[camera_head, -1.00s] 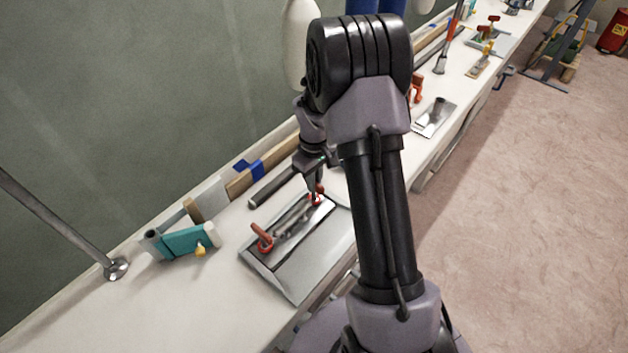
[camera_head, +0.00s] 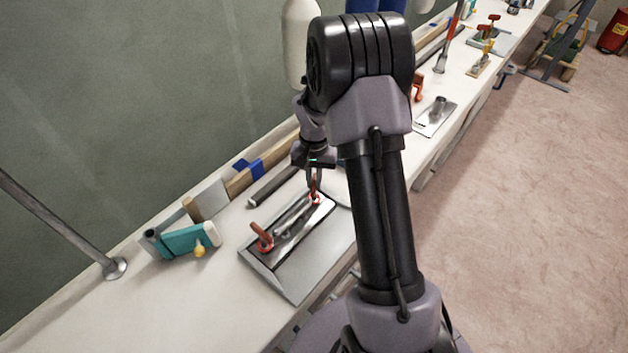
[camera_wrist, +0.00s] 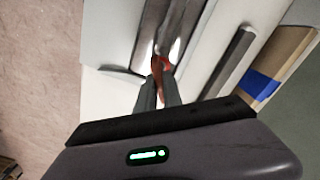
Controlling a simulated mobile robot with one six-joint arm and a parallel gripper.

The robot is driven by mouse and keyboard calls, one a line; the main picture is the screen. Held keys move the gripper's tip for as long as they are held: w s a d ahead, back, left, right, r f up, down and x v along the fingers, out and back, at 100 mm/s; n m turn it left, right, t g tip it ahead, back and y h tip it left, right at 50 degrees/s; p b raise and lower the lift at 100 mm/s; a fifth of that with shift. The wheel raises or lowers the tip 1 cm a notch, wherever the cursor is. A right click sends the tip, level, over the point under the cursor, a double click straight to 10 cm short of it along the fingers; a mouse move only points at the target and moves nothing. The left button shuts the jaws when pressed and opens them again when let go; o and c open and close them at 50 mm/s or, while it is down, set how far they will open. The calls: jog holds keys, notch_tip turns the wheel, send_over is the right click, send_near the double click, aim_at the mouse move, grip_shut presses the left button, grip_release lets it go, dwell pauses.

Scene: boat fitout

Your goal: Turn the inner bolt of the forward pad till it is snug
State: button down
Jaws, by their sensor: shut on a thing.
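A grey metal pad (camera_head: 318,250) lies on the white bench, with a shiny long cleat-like fitting (camera_head: 292,219) along its wall-side part. A red-brown bolt with an upright handle (camera_head: 261,236) stands at the fitting's near end. My gripper (camera_head: 314,186) points down at the far end, its jaws shut on a second red-brown bolt (camera_head: 315,198). In the wrist view the two fingers (camera_wrist: 158,88) close on this red bolt (camera_wrist: 158,66); the fingers hide part of it. I cannot tell how far its head sits from the fitting.
A teal tool (camera_head: 188,241) lies left of the pad. A dark bar (camera_head: 272,187) and a wooden piece with blue tape (camera_head: 240,182) lie behind, along the wall. A slanted metal pole (camera_head: 60,228) stands at left. Another metal plate (camera_head: 436,118) lies farther along the bench.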

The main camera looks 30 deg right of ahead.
jog(key=m, duration=0.4)
jog(key=shift+w+r+b, duration=0.1)
jog(key=shift+b, duration=0.3)
jog(key=shift+m+b, duration=0.35)
jog(key=shift+m, duration=1.75)
jog(key=c, duration=1.5)
grip_release()
notch_tip(320, 180, up, 18)
jog(key=p, duration=0.6)
jog(key=shift+f+p, duration=0.25)
jog(key=shift+p, duration=0.05)
